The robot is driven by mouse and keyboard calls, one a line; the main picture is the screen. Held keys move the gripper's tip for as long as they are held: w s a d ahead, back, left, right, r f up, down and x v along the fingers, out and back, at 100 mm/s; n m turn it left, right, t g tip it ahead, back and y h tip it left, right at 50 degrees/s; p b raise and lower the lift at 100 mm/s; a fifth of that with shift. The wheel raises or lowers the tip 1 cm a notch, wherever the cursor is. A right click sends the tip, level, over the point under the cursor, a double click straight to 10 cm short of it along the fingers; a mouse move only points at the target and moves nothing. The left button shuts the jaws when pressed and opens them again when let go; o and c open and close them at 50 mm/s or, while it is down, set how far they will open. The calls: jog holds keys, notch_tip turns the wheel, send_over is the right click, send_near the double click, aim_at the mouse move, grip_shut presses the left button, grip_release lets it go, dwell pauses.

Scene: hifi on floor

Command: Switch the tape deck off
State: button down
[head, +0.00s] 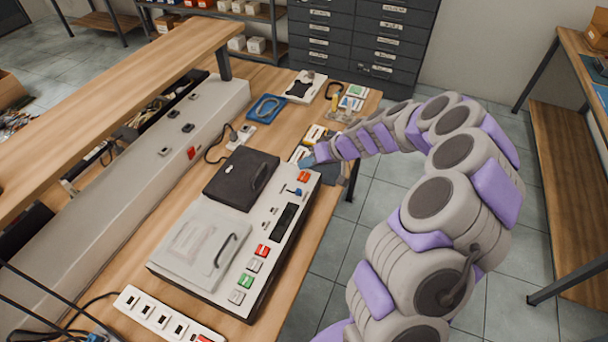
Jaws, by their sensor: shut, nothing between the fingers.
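The tape deck (236,240) is a flat light-grey unit on the workbench, with a closed light lid and a black lid (240,178). Along its right strip are red, white and green buttons, a dark display (285,219), a small blue lever (295,191) and a red switch (303,177) at the far end. My gripper (305,162) is shut and empty at the deck's far right corner, just beyond the red switch. It is small in the view, and I cannot tell whether it touches the deck.
A power strip (167,318) lies in front of the deck. A long grey trunking (160,160) and raised shelf run along the left. A blue tray (266,108) and small parts lie beyond. Open floor (335,240) is to the right of the bench.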

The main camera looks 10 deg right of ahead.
aim_at(307, 176)
notch_tip(307, 176, up, 5)
jog(key=shift+p, duration=0.6)
jog(key=s+a+r+n+g+h, duration=0.1)
jog(key=s+a+r, duration=0.2)
jog(key=s, duration=0.3)
jog(key=s+a+r+g, duration=0.2)
jog(key=s+a+r, duration=0.1)
jog(key=s, duration=0.3)
jog(key=s+a+r+n+g+h, duration=0.1)
jog(key=s+a+r, duration=0.25)
jog(key=s, duration=0.25)
jog(key=s+d+m+g+h, duration=0.1)
jog(key=s+d+m+h, duration=0.1)
jog(key=s, duration=1)
jog(key=s+d+m+g+h, duration=0.1)
jog(key=s+d+m+h, duration=0.2)
jog(key=s+d, duration=0.3)
jog(key=s+h, duration=0.1)
jog(key=s, duration=0.4)
jog(key=shift+s+d, duration=0.25)
jog(key=shift+s, duration=0.15)
jog(key=shift+f, duration=0.1)
